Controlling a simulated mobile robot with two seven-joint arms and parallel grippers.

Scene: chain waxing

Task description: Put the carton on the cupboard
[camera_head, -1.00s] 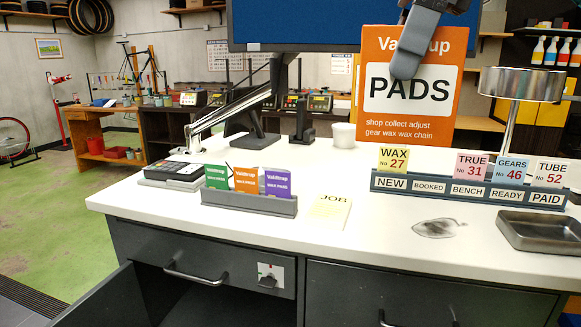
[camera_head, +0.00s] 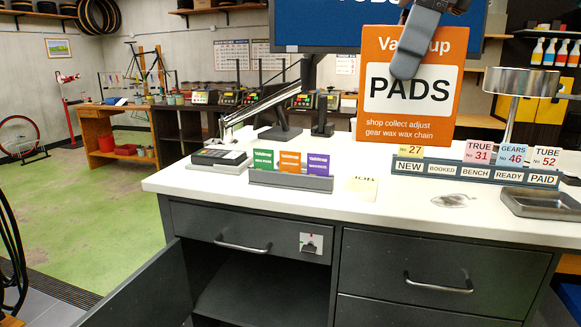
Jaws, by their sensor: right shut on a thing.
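The carton (camera_head: 408,115) is an orange box with a white PADS label. It is upright, facing me, and held up at the upper right of the head view. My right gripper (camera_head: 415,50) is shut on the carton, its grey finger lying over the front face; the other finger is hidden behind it. The carton hides part of the back of the counter. Below the white counter, a dark grey cupboard (camera_head: 262,300) stands open at the left, its door (camera_head: 140,290) swung out toward me. My left gripper is not in view.
On the white counter (camera_head: 370,207) stand a card reader (camera_head: 218,157), a colored card holder (camera_head: 290,182), a ticket rack (camera_head: 480,176), a metal tray (camera_head: 540,204) and a lamp (camera_head: 521,82). A monitor (camera_head: 310,25) is behind. The green floor at the left is clear.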

